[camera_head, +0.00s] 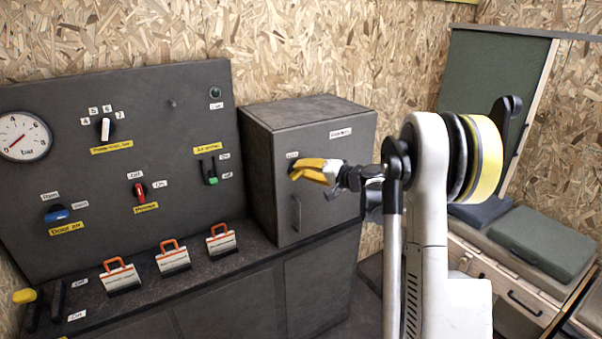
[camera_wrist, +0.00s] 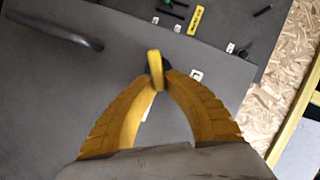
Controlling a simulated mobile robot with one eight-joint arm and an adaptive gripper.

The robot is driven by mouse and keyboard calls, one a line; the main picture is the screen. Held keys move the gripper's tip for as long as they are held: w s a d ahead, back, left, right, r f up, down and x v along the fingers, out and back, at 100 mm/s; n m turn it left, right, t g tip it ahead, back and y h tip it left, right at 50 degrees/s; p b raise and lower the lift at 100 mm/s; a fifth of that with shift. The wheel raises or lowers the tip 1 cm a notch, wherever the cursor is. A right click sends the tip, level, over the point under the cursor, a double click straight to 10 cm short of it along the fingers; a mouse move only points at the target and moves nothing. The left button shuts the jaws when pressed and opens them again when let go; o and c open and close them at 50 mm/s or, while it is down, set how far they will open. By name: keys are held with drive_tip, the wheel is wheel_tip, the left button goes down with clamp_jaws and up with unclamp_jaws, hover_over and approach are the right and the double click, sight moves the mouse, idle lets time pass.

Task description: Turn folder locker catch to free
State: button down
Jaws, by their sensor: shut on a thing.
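The folder locker (camera_head: 318,125) is a dark grey box on the counter, with its door closed and a small white label at the door's upper right. Its catch, a small yellow piece on a dark base, shows in the wrist view (camera_wrist: 156,66). My gripper (camera_head: 297,170) is at the upper left of the door, below a small white label (camera_head: 292,155). In the wrist view its yellow fingers (camera_wrist: 156,82) are shut on the catch, one on each side. In the head view the fingers mostly hide the catch.
The door's dark handle (camera_head: 296,213) is below my gripper. A panel (camera_head: 120,170) with a gauge, knobs and switches stands to the left. Several orange-handled clips or folders (camera_head: 173,257) stand on the counter. A green cushion (camera_head: 543,242) is at the right.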

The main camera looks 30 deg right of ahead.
drive_tip(key=m+b, duration=0.1)
drive_tip(key=f+m+t+y+b, duration=0.1)
drive_tip(key=m, duration=0.1)
drive_tip(key=shift+d, duration=0.15)
drive_tip(key=shift+f+m+t+y+b, duration=0.1)
drive_tip(key=shift+m+t+y+b, duration=0.25)
drive_tip(key=shift+m, duration=0.65)
drive_tip(key=c, duration=1.4)
unclamp_jaws()
drive_tip(key=v, duration=1.2)
